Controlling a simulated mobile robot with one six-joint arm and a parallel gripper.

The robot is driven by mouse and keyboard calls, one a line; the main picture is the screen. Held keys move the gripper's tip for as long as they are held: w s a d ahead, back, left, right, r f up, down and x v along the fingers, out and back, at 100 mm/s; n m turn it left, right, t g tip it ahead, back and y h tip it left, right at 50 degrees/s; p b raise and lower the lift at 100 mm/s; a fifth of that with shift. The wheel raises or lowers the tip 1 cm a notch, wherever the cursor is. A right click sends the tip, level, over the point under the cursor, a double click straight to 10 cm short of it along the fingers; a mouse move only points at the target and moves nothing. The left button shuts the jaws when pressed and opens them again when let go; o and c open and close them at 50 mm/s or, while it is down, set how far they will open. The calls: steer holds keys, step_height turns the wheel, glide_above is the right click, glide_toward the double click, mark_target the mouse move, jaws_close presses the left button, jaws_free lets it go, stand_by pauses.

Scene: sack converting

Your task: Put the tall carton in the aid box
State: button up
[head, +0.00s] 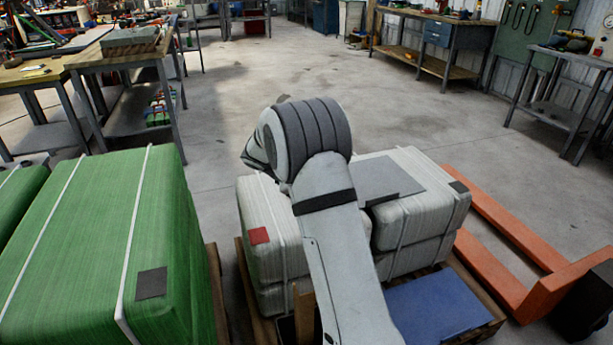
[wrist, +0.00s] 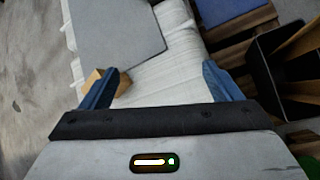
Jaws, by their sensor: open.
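A small tan carton-like block (wrist: 123,84) shows in the wrist view on the pale wrapped bale, partly hidden behind my left finger. It may be the tall carton; its height cannot be told. My gripper (wrist: 161,67) is open over the bale, its blue fingers wide apart, with the block near the left one. I cannot tell whether they touch. A dark open box (wrist: 262,72) with tan pieces inside stands at the right; I cannot tell whether it is the aid box. In the head view my arm hides the gripper and block.
White strapped bales (head: 417,217) stand on a pallet with a grey sheet (head: 377,180) on top. A blue sheet (head: 437,305) lies in front. Green bales (head: 75,235) stand left, an orange pallet truck (head: 500,215) right.

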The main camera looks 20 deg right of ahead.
steer(key=w+f+n+t+h+p, duration=0.1)
steer(key=w+f+n, duration=0.2)
steer(key=w, duration=0.2)
steer(key=w+d+f+n+t+h+p, duration=0.1)
steer(key=w+f+n, duration=0.1)
steer(key=w, duration=0.3)
steer(key=w+f+n+t+h+p, duration=0.1)
steer(key=w+f+n+h, duration=0.1)
steer(key=w+f+n, duration=0.1)
steer(key=shift+w+d+f+n+p, duration=0.1)
steer(key=shift+w+f+n+p, duration=0.1)
steer(key=shift+w+f, duration=0.35)
steer(key=shift+w+d+f+n+p, duration=0.1)
steer(key=shift+w+f+p, duration=0.15)
steer(key=shift+w, duration=0.45)
steer(key=shift+w+d+f, duration=0.15)
steer(key=shift+f, duration=0.1)
steer(key=x, duration=0.2)
steer(key=b+x, duration=0.1)
steer(key=x, duration=0.4)
steer(key=shift+w+r+b, duration=0.2)
steer(key=shift+w+b, duration=0.1)
steer(key=shift+w, duration=0.05)
steer(key=shift+r, duration=0.1)
steer(key=c, duration=1.2)
